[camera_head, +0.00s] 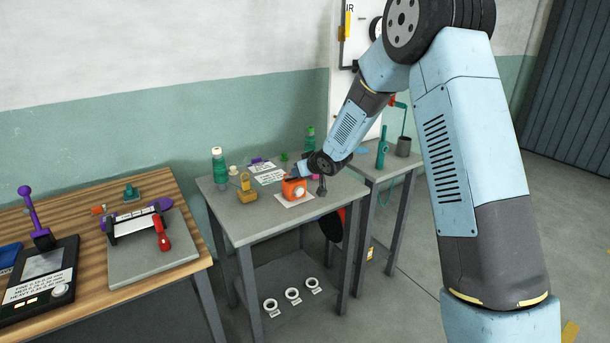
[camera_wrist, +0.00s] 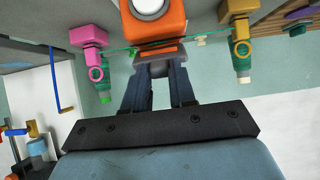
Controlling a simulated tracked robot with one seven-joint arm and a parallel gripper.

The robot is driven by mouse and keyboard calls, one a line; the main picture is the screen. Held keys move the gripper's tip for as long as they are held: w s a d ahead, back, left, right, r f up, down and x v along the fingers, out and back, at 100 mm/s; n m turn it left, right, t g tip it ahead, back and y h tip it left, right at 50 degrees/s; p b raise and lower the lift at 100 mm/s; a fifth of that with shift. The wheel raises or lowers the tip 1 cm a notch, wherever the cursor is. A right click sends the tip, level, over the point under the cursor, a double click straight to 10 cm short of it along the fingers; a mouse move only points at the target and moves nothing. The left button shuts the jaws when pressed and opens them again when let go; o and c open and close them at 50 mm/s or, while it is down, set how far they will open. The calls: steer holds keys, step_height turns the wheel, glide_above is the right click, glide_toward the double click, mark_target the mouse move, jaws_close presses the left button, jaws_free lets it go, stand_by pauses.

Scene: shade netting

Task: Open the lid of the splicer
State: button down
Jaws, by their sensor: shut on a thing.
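The orange splicer (camera_head: 293,189) stands on a white sheet on the middle grey table, with a pale round dial on its front. My gripper (camera_head: 299,173) reaches down to its top edge from the right. In the wrist view the splicer (camera_wrist: 157,27) is at the top centre. My gripper (camera_wrist: 158,68) has its two dark fingers closed around a thin grey part at the splicer's edge, which looks like its lid. The fingers hide much of this part, and I cannot tell how far the lid is raised.
In the wrist view, a pink block with a ring (camera_wrist: 88,37) and a yellow one (camera_wrist: 240,42) flank the splicer, and a thin green line runs across. Green bottles (camera_head: 219,168) stand behind. A wooden bench (camera_head: 180,184) with tools is at left. White rings (camera_head: 292,295) lie below.

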steer(key=shift+w+a+r+g+h, duration=0.1)
steer(key=shift+w+r+g+h, duration=0.35)
steer(key=shift+g, duration=0.25)
steer(key=shift+w+a+r+g+h, duration=0.3)
steer(key=shift+g+h, duration=0.15)
steer(key=shift+g, duration=0.15)
steer(key=shift+w+a+r+g+h, duration=0.3)
steer(key=shift+g+h, duration=0.1)
steer(key=shift+g, duration=0.2)
steer(key=shift+w+a+r+g+h, duration=0.25)
steer(key=shift+w+a+g+h, duration=0.3)
steer(key=shift+g, duration=0.35)
steer(key=shift+w+a+r+g+h, duration=0.15)
steer(key=shift+w+a+g+h, duration=0.1)
steer(key=shift+w+g+h, duration=0.45)
steer(key=shift+s, duration=0.15)
steer(key=c, duration=0.9)
jaws_free()
steer(key=shift+r, duration=0.1)
